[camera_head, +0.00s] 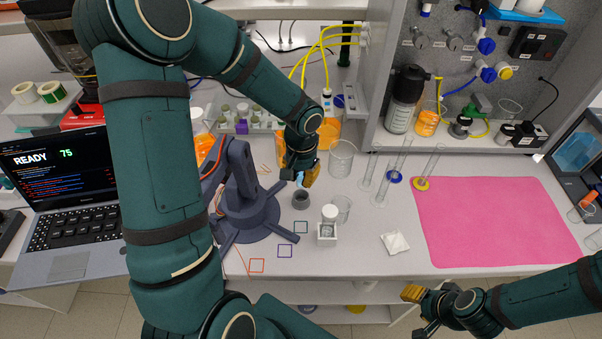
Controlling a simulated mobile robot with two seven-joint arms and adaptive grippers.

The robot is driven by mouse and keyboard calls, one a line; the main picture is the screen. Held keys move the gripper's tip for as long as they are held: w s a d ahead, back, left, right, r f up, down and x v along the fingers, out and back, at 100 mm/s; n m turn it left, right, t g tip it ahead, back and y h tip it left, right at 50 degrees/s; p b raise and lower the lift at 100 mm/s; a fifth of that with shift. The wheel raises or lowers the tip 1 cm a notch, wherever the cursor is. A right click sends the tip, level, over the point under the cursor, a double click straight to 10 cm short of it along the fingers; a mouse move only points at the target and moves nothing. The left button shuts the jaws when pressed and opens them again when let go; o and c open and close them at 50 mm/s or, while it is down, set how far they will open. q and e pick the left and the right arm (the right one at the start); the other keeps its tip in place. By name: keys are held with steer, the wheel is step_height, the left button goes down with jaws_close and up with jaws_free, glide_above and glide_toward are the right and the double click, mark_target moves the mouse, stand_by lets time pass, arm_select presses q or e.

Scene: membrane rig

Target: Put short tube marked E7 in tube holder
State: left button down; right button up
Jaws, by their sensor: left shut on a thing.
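My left gripper (303,178) is shut on a small pale-blue piece (299,179), which looks like the short tube. Its E7 mark cannot be read, and the fingers hide most of it. A small dark-grey round cup (300,197), which looks like the tube holder, stands on the bench just below the gripper. The piece appears above the cup and apart from it. My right gripper (417,303) is low at the front edge, away from these things; its finger opening is unclear.
A dark-blue stand (246,205) is close on the left. A white-capped jar (329,213), beakers (342,158) and upright glass tubes (428,167) are to the right. A laptop (65,200) is far left.

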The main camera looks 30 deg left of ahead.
mark_target(301, 193)
arm_select(q)
steer(key=shift+f+b, duration=1.05)
steer(key=shift+f, duration=0.6)
step_height(301, 193, down, 3)
steer(key=b, duration=0.2)
steer(key=shift+b, duration=0.4)
steer(key=shift+f+b, duration=0.45)
steer(key=shift+f, duration=0.05)
steer(key=shift+s+f, duration=0.2)
steer(key=shift+s, duration=0.05)
steer(key=shift+s+f, duration=0.1)
steer(key=c, duration=1.1)
jaws_free()
steer(key=shift+c, duration=0.2)
steer(key=o, duration=0.4)
steer(key=shift+c, duration=0.2)
steer(key=shift+d+f, duration=0.1)
